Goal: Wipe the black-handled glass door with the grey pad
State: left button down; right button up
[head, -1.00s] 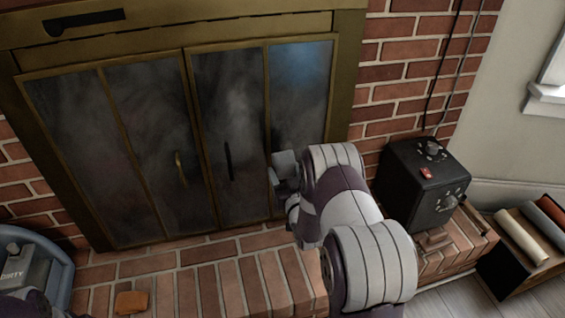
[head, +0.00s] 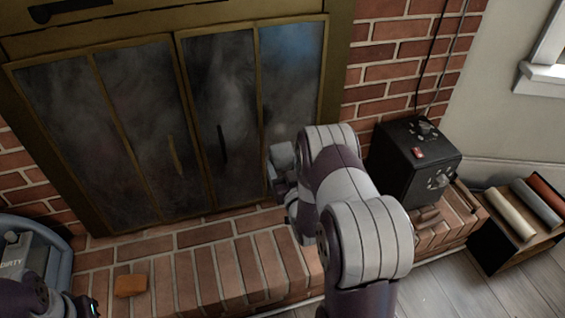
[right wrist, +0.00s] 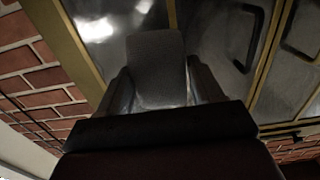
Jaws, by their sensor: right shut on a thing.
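The black-handled glass door (head: 236,100) is the smoky right-hand pair of brass-framed fireplace panels. Its black handle (head: 222,148) is upright and also shows in the right wrist view (right wrist: 250,40). The far-right panel has a bluish sheen at its top. My right gripper (head: 283,178) is at the lower part of that panel, right of the handle. In the right wrist view it is shut on the grey pad (right wrist: 157,62), which faces the glass. I cannot tell whether the pad touches it. Part of my left arm shows at bottom left; its fingers are out of view.
A brick hearth (head: 200,262) runs below, with an orange block (head: 130,286) on it. A black box (head: 410,160) stands right of my right arm. A shelf of rolls (head: 528,210) is at far right. A blue tub (head: 58,240) holds a container marked DIRTY.

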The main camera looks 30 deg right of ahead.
send_near(270, 130)
jog(key=shift+f+b+x, duration=0.15)
jog(key=shift+b+x, duration=0.05)
jog(key=shift+x, duration=0.85)
jog(key=shift+f+b+x, duration=0.1)
jog(key=shift+b+x, duration=0.05)
jog(key=shift+x, duration=0.9)
jog(key=shift+b+x, duration=0.45)
jog(key=shift+x, duration=0.55)
jog(key=shift+s+d, duration=0.3)
jog(key=shift+d, duration=0.65)
jog(key=shift+s+d, duration=0.25)
jog(key=shift+d, duration=0.7)
jog(key=shift+w+d, duration=0.1)
jog(key=shift+w+a+r, duration=0.1)
jog(key=shift+w+a, duration=0.1)
jog(key=shift+a, duration=0.45)
jog(key=shift+w+a+r, duration=0.1)
jog(key=shift+w+a, duration=0.1)
jog(key=shift+a, duration=0.4)
jog(key=shift+w+a, duration=0.2)
jog(key=shift+a, duration=0.45)
